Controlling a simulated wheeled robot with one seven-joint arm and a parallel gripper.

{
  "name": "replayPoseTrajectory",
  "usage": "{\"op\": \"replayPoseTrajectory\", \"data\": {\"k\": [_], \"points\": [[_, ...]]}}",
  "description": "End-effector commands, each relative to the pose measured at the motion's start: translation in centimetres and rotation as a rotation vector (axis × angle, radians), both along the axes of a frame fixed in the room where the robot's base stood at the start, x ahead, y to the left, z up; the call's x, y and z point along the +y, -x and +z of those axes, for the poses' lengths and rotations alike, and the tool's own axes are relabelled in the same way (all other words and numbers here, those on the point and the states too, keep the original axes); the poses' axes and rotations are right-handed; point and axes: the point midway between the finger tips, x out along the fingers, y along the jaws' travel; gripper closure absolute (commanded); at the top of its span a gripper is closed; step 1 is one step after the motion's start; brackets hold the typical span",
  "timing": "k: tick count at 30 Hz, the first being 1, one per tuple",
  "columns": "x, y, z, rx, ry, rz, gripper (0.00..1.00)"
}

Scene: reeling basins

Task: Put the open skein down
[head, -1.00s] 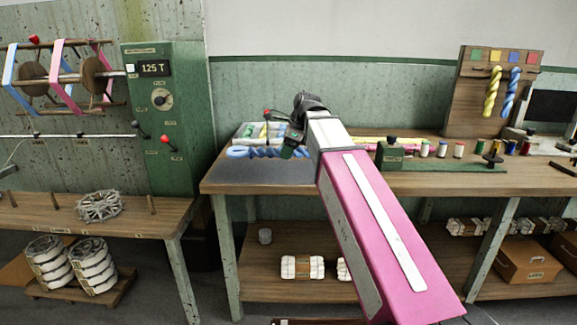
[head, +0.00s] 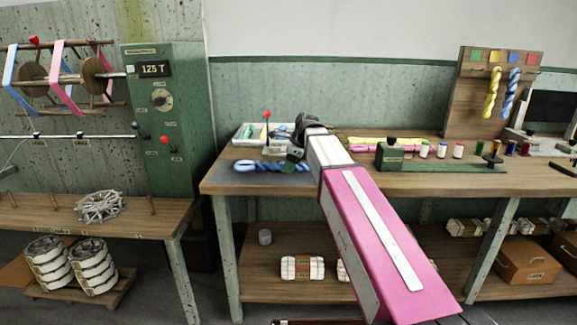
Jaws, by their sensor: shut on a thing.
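The blue skein (head: 262,166) is a loop at its left end and a twisted rope toward the right. It lies level at the dark grey mat (head: 225,180) on the left end of the bench; I cannot tell whether it touches the mat all along. My gripper (head: 294,158), a dark green block at the end of my pink and white arm, is over the skein's right part and shut on it. The fingertips are small and partly hidden by the gripper's body, and the skein's right end is hidden behind my arm.
A white tray (head: 239,138) with pale bundles stands behind the mat, with a red-knobbed stick (head: 267,115) there. Yellow and pink skeins (head: 385,142) and a green fixture (head: 390,155) lie right of my arm. The mat's front left is clear.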

Motion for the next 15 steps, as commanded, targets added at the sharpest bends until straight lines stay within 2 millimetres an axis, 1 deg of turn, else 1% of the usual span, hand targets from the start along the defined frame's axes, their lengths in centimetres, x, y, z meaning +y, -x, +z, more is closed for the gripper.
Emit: {"op": "replayPoseTrajectory", "data": {"k": [8, 9, 10, 11, 15], "points": [[0.01, -0.01, -0.18, 0.000, 0.000, 0.000, 0.84], [0.00, -0.02, -0.14, 0.000, 0.000, 0.000, 0.43], [0.01, -0.02, -0.13, 0.000, 0.000, 0.000, 0.33], [0.01, -0.02, -0.13, 0.000, 0.000, 0.000, 0.30], [0.00, -0.01, -0.12, 0.000, 0.000, 0.000, 0.30]]}}
